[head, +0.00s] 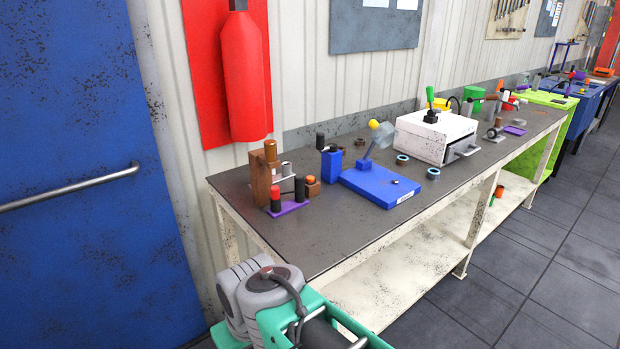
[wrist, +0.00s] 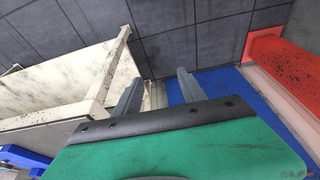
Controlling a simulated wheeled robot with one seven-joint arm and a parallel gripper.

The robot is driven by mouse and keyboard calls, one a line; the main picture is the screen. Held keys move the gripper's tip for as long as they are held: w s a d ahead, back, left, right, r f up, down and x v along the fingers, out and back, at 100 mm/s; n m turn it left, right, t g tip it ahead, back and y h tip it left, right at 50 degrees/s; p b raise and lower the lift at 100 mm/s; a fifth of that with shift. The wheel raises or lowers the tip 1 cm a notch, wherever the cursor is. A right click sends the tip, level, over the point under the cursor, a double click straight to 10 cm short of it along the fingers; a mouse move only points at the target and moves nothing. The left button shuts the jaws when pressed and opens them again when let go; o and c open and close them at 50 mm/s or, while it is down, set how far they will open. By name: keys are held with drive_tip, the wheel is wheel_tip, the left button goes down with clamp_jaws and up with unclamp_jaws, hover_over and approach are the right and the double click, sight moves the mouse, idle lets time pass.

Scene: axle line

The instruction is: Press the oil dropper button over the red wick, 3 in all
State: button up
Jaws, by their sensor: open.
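On the near left end of the workbench, in the head view, a brown upright block (head: 261,181) stands with a brown-orange cylinder on it. Beside it a purple base (head: 289,208) carries small dark cylinders. One cylinder has a red top (head: 275,192), which may be the red wick. A black cylinder (head: 299,190) stands to its right, and a grey-topped one (head: 287,170) is behind. I cannot tell for certain which part is the dropper button. My gripper (wrist: 160,77) shows in the wrist view with its two fingers apart and nothing between them. Its fingers are hidden in the head view.
A blue device (head: 380,187) with a yellow-knobbed lever and a white box (head: 436,136) stand farther along the bench (head: 330,235). Small rings lie between them. A red cylinder (head: 243,80) hangs on the wall above. A blue door (head: 80,230) is on the left. Grey floor lies right.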

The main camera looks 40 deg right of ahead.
clamp_jaws()
idle(0.3)
idle(1.1)
